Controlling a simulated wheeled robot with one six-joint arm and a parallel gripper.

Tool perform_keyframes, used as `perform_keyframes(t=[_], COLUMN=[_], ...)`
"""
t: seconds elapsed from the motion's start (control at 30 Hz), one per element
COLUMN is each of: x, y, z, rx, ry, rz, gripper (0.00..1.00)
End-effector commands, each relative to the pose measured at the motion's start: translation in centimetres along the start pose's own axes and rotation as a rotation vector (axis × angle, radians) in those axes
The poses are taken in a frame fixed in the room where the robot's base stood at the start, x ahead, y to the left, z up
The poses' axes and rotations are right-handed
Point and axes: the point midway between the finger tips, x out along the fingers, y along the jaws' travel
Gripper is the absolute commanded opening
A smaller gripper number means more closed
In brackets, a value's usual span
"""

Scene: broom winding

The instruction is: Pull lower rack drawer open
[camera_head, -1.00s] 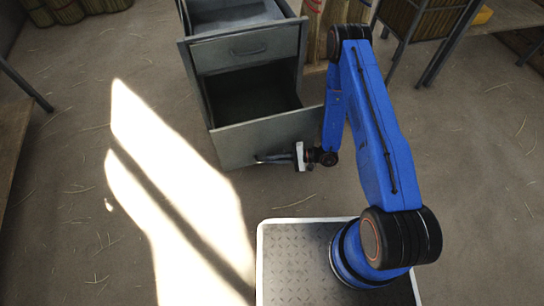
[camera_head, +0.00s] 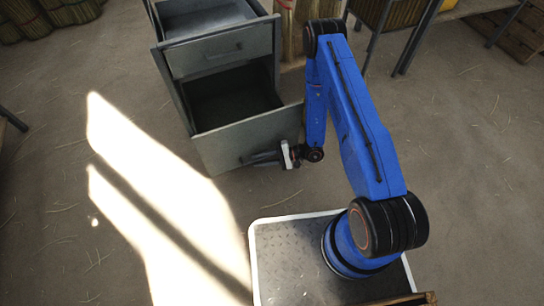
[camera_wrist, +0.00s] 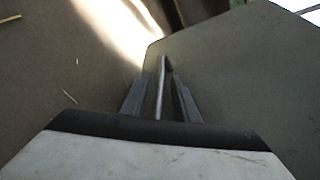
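The grey metal rack cabinet (camera_head: 178,98) stands at the upper middle of the head view. Its lower drawer (camera_head: 222,150) is pulled well out, and its dark, empty-looking inside shows behind the front panel. My gripper (camera_head: 252,159) is low in front of that panel, at the drawer's handle. In the wrist view my gripper (camera_wrist: 162,80) has its two fingers close on either side of the thin handle bar (camera_wrist: 160,88), which stands out from the drawer's front panel (camera_wrist: 235,85). The fingers seem shut on the bar.
The upper drawer (camera_head: 222,55) sits above the lower one, with its own handle. A diamond-plate platform (camera_head: 290,265) lies below, carrying my arm. Straw bundles (camera_head: 45,15) and table legs stand at the back. The floor left of the drawer is clear and sunlit.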

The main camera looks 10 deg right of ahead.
Motion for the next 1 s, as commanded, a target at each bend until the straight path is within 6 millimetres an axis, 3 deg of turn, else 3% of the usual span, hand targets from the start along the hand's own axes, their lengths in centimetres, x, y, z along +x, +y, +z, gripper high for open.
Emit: perform_keyframes(t=[1.0], x=[-14.0], y=[0.0], z=[-0.1], rx=[0.000], ry=[0.004], rz=[-0.002], gripper=[0.28])
